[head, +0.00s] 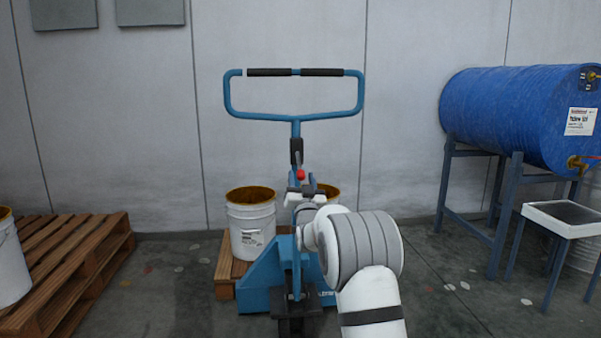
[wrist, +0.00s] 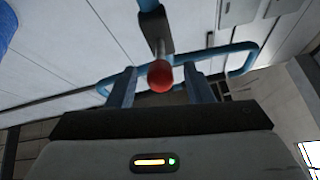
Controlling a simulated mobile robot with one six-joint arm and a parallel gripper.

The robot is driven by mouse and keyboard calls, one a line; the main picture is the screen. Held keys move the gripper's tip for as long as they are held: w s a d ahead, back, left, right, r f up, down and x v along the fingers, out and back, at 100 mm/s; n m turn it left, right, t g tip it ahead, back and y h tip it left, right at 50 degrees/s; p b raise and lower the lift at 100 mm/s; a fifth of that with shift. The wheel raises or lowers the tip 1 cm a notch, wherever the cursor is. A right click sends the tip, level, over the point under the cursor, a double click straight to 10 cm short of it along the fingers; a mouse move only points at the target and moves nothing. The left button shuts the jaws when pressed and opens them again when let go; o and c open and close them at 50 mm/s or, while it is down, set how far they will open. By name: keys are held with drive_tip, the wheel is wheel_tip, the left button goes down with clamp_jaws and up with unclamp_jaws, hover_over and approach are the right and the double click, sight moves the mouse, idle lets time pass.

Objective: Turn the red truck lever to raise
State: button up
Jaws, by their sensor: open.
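The red truck lever (head: 300,174) shows as a small red knob on the blue pallet truck's column, below its loop handle (head: 343,114). My gripper (head: 307,184) is at the column, just below the knob in the head view. In the wrist view my gripper (wrist: 160,88) is open, with a finger on each side of the knob and gaps showing. I cannot tell whether either finger touches it.
The pallet truck's blue body (head: 262,283) stands by a pallet with white buckets (head: 251,225). A wooden pallet (head: 75,262) lies at the left. A blue drum (head: 510,115) rests on a stand at the right, beside a small table (head: 562,219). The wall is close behind.

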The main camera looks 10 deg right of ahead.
drive_tip(key=shift+p+v, duration=0.3)
drive_tip(key=shift+v, duration=1.8)
drive_tip(key=s+a+r+n+g+y+p, duration=0.25)
drive_tip(key=s+r+g+p, duration=0.65)
drive_tip(key=s+r+p, duration=0.6)
drive_tip(key=s+a+r+g+p, duration=0.2)
drive_tip(key=s+g+p, duration=0.4)
drive_tip(key=s, duration=1.1)
drive_tip(key=s+a+r+g+p, duration=0.1)
drive_tip(key=s+g+p, duration=0.5)
drive_tip(key=s+p, duration=0.8)
drive_tip(key=s+r+n, duration=0.1)
drive_tip(key=s, duration=0.2)
drive_tip(key=shift+s+a+r, duration=0.3)
drive_tip(key=shift+a+r, duration=0.1)
drive_tip(key=shift+c, duration=0.5)
